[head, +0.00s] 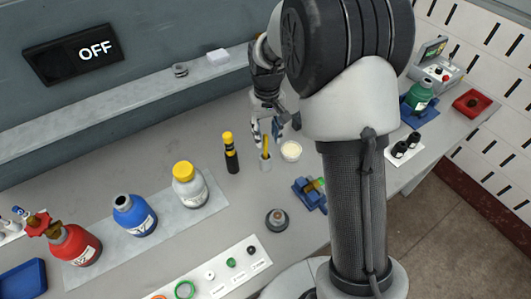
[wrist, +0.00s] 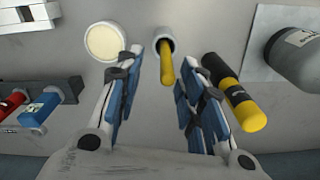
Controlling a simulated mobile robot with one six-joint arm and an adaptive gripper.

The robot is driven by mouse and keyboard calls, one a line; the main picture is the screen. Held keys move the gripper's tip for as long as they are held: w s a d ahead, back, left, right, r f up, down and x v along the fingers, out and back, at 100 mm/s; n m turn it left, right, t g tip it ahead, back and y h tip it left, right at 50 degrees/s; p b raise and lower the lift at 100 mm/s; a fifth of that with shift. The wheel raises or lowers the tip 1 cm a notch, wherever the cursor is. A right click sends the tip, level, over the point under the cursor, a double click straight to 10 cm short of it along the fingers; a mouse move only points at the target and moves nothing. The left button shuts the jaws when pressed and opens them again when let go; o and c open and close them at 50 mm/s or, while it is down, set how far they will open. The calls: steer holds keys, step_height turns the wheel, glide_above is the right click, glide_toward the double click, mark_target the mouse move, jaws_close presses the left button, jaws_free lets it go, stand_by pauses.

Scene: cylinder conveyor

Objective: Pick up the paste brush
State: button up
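The paste brush appears to be the yellow-handled tool (head: 265,145) standing in a small grey cup (head: 265,162) on the bench. In the wrist view its yellow handle (wrist: 167,68) rises from the cup (wrist: 160,36) toward the camera. My gripper (head: 266,131) is above the cup, pointing down. In the wrist view my gripper (wrist: 160,58) is open, with blue-padded fingers on either side of the handle and gaps visible. The brush's lower end is hidden in the cup.
A round tub of cream paste (head: 291,151) stands right of the cup. A black and yellow tool (head: 231,155) stands close on its left, near one finger in the wrist view. A blue fixture (head: 309,194) and a white-yellow bottle (head: 189,186) are nearby.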

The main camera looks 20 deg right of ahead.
mark_target(266, 148)
steer(key=shift+s+a+f+b, duration=0.15)
steer(key=shift+f+b, duration=0.15)
steer(key=shift+f, duration=0.6)
steer(key=shift+s+f+b, duration=0.1)
steer(key=shift+f+b, duration=0.25)
steer(key=shift+f, duration=0.6)
steer(key=shift+s+a+f+b, duration=0.15)
steer(key=shift+f+b, duration=0.15)
steer(key=shift+f, duration=0.6)
steer(key=shift+r, duration=0.1)
jaws_close()
